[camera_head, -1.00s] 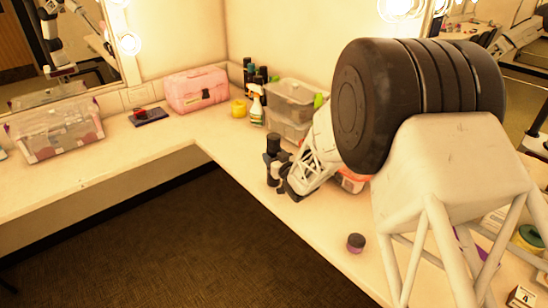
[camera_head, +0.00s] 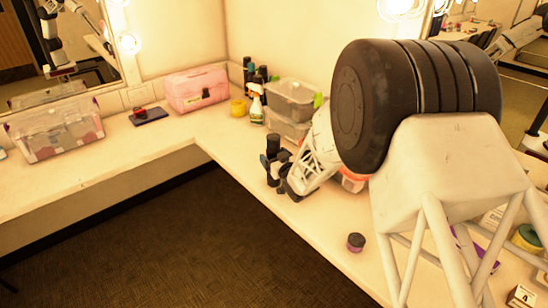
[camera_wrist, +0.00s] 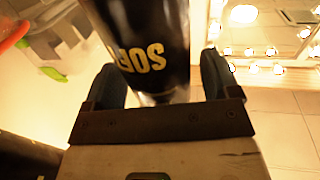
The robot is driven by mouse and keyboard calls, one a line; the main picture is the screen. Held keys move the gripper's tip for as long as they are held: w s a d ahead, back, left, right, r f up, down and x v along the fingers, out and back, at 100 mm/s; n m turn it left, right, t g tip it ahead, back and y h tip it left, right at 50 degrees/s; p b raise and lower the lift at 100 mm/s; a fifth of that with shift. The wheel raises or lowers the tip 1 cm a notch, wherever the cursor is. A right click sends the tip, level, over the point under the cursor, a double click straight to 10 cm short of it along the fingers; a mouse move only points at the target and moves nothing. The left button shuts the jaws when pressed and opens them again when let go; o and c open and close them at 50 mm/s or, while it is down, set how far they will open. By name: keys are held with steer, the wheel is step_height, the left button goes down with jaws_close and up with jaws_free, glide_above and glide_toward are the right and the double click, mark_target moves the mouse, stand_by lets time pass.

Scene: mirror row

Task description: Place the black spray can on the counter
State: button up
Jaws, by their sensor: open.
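The black spray can (camera_head: 273,146) stands upright near the front edge of the counter (camera_head: 215,137) in the head view. In the wrist view the can (camera_wrist: 145,35) is black with yellow lettering, and its far end is cut off by the frame. My gripper (camera_head: 279,177) reaches in low at the can from the right. In the wrist view its fingers (camera_wrist: 160,82) are open, one on each side of the can. I cannot tell whether either finger touches it. The can's base is partly hidden by the gripper in the head view.
Clear bins (camera_head: 291,101), a spray bottle (camera_head: 256,106) and several dark bottles stand behind the can. A pink case (camera_head: 197,90) and a clear box (camera_head: 55,130) are further left. The left counter is mostly bare.

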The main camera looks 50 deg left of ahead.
steer(key=shift+r, duration=0.2)
steer(key=s+d, duration=0.2)
steer(key=d, duration=0.9)
steer(key=shift+s+d, duration=0.2)
steer(key=shift+d, duration=0.2)
stand_by(0.6)
